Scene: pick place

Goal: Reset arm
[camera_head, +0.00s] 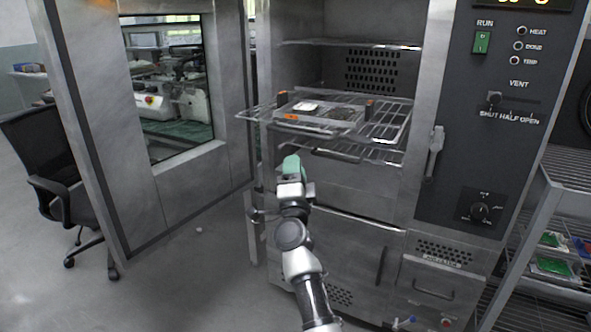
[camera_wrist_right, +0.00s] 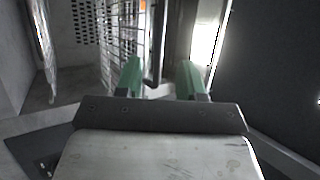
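My right arm reaches up from the bottom of the head view, in front of the open metal oven. Its green-fingered right gripper (camera_head: 291,165) is just in front of and below the pulled-out wire rack (camera_head: 390,122). In the right wrist view the two green fingers (camera_wrist_right: 161,76) stand apart with nothing held between them. A dark vertical bar shows beyond the gap; I cannot tell what it is. A tray (camera_head: 316,128) with a small white item lies on the rack, clear of the gripper. My left gripper is in neither view.
The oven door (camera_head: 165,195) stands swung open on the left. The control panel (camera_head: 497,130) is on the right, beside a door latch (camera_head: 435,150). A metal shelf (camera_head: 565,172) with green items stands far right. An office chair (camera_head: 45,160) is far left. Floor between is mostly clear.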

